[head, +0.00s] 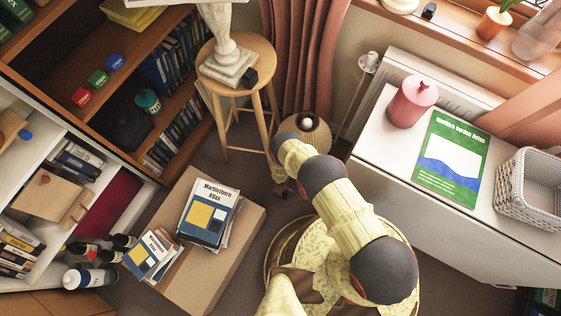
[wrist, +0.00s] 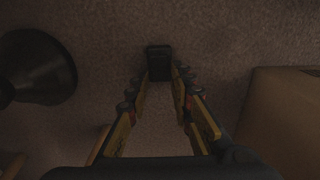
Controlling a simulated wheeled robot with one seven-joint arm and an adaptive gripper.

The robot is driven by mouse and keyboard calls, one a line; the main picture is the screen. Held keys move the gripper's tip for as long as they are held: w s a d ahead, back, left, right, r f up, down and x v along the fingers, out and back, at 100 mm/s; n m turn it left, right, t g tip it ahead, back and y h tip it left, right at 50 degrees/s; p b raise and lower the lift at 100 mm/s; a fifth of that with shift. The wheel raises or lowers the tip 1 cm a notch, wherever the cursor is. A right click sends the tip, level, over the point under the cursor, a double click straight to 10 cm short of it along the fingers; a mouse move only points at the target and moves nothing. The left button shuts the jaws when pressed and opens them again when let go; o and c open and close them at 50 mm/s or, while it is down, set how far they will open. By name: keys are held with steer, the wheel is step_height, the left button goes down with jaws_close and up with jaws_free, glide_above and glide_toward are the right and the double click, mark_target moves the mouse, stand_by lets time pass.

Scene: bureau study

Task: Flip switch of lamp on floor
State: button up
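The lamp on the floor (head: 308,132) shows a ribbed beige shade in the head view, beyond my arm and beside the curtain; my arm hides part of it. In the wrist view a dark, round flared thing (wrist: 38,68), perhaps the lamp's base, is at the left. A small black block (wrist: 159,62), perhaps the switch, is at the tips of my gripper (wrist: 161,80). The two fingers stand apart with carpet showing between them. I cannot tell whether they touch the block. In the head view my arm mostly hides the gripper.
A wooden stool (head: 238,62) with a white lamp stands behind at the left. A cardboard box (head: 235,245) with books is left of my arm; a brown box side (wrist: 285,120) shows in the wrist view. A white cabinet (head: 450,215) stands at the right.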

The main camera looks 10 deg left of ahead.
jaws_close()
steer(key=shift+s+r+p, duration=0.1)
steer(key=shift+p, duration=0.2)
steer(key=p, duration=0.1)
steer(key=y+p, duration=0.1)
steer(key=p, duration=0.1)
steer(key=shift+s+d+r, duration=0.1)
steer(key=shift+d+r, duration=0.1)
steer(key=shift+d, duration=0.05)
steer(key=shift+d+t+y+p, duration=0.15)
steer(key=shift+t+y+p, duration=0.25)
steer(key=shift+p, duration=0.2)
steer(key=shift+f+t+y+b, duration=0.15)
steer(key=shift+t+y+b, duration=0.15)
steer(key=shift+y, duration=0.4)
steer(key=shift+o, duration=2)
jaws_free()
